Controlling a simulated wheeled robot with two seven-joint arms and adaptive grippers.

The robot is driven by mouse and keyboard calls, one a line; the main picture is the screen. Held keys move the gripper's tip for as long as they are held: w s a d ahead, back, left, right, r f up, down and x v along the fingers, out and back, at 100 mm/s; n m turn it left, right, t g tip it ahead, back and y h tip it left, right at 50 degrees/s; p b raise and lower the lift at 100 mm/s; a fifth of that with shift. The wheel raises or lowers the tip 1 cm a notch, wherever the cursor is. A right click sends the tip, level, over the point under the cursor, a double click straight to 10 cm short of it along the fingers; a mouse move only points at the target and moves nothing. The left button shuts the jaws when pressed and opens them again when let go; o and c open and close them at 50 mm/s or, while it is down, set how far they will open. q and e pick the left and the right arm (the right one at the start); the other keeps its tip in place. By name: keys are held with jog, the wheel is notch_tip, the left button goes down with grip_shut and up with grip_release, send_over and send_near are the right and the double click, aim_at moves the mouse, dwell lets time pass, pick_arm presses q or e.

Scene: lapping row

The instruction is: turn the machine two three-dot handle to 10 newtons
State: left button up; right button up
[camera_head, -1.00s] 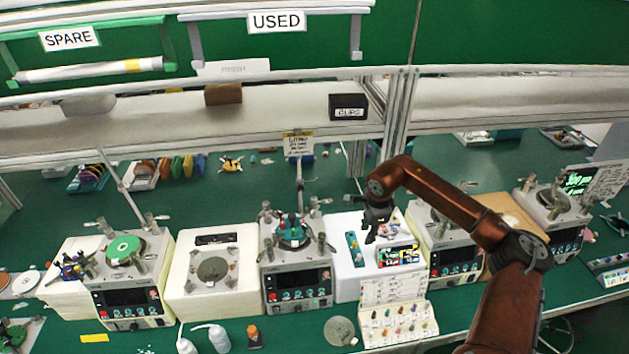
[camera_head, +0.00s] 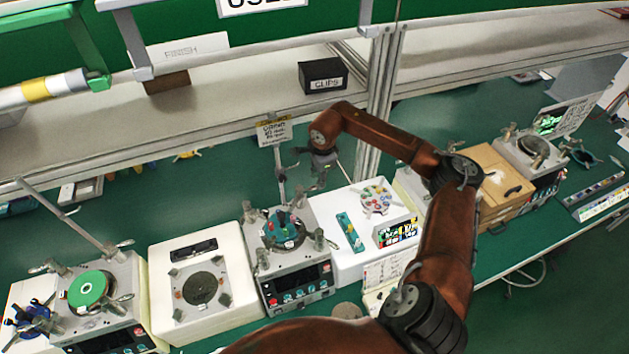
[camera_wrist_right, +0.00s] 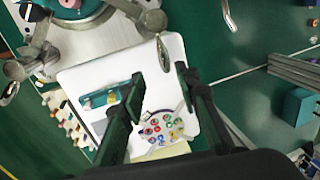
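The second machine from the left (camera_head: 290,283) has a grey top, a teal round plate (camera_head: 283,229) and upright metal handles around it. One handle (camera_head: 320,241) stands at its right front corner. Dot marks are too small to read, so I cannot tell which handle has three dots. My right gripper (camera_head: 318,180) hangs behind and right of this machine, clear of the handles. In the right wrist view the gripper (camera_wrist_right: 161,78) is open and empty above a white block; metal handles (camera_wrist_right: 155,20) show beyond its fingers. My left gripper is out of view.
A white block (camera_head: 340,212) right of the machine bears a teal strip, a round tray of coloured pieces (camera_head: 376,199) and a small box. A sign on a post (camera_head: 274,131) stands behind the machine, below the shelf. Another white block (camera_head: 160,300) stands left.

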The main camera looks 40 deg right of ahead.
aim_at(314, 186)
jog(key=w+f, duration=0.1)
jog(key=f, duration=0.2)
jog(key=shift+w+a+p, duration=0.1)
jog(key=shift+w+p, duration=0.25)
jog(key=shift+w, duration=0.05)
jog(key=shift+x, duration=0.8)
jog(key=shift+s, duration=0.3)
jog(key=shift+w+f, duration=0.1)
jog(key=shift+w, duration=0.2)
jog(key=shift+c, duration=1.1)
jog(key=shift+s, duration=0.15)
jog(key=c, duration=0.3)
grip_shut()
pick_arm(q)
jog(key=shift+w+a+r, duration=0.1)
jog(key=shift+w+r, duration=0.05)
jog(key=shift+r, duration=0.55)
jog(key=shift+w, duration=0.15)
